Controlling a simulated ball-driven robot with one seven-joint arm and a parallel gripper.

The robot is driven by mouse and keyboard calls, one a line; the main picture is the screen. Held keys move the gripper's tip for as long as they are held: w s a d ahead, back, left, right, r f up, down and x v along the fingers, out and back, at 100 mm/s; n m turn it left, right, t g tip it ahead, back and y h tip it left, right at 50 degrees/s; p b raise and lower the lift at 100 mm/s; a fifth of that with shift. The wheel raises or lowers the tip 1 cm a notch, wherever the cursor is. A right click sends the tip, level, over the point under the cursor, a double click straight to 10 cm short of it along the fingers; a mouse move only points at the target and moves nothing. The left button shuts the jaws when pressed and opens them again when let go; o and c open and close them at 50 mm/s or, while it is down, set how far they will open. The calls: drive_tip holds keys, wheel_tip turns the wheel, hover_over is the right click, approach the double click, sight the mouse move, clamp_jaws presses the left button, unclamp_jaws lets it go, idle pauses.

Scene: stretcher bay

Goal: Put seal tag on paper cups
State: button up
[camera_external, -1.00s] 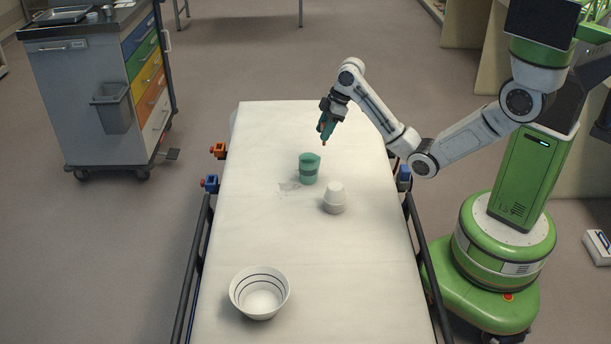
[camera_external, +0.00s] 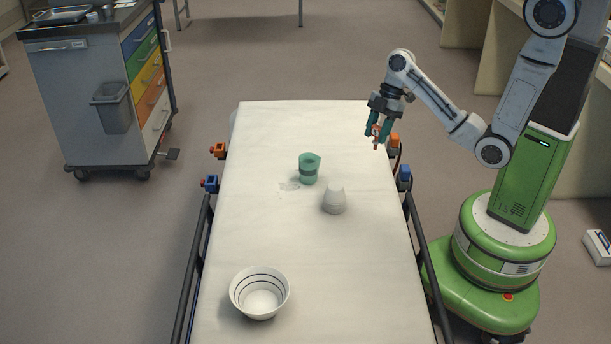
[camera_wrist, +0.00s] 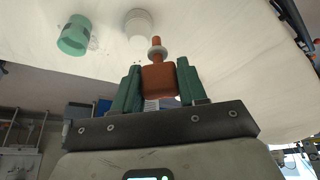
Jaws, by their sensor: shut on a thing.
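My gripper (camera_external: 378,130) is above the far right part of the stretcher, its green fingers shut on the seal tag (camera_external: 376,138). In the wrist view the seal tag (camera_wrist: 159,78) is an orange-brown block with a thin stem and a pale ring, between the green fingers (camera_wrist: 157,82). The white paper cups (camera_external: 334,199) stand upside down on the stretcher, in front of and to the left of my gripper. They also show in the wrist view (camera_wrist: 138,22), beyond the tag and apart from it.
A green cup (camera_external: 309,170) stands left of the paper cups, by a faint grey patch (camera_external: 289,185). A white bowl (camera_external: 260,292) with dark rings sits at the stretcher's near end. Rails with orange and blue fittings run along both sides. A drawer cart (camera_external: 105,95) stands at left.

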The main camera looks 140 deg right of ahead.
drive_tip(key=a+r+p, duration=0.1)
drive_tip(key=a+r, duration=0.1)
drive_tip(key=b, duration=0.6)
hover_over(336, 186)
drive_tip(key=shift+n, duration=0.3)
wheel_tip(336, 186, down, 10)
drive_tip(key=shift+f, duration=1.75)
drive_tip(key=shift+f, duration=0.1)
drive_tip(key=o, duration=1)
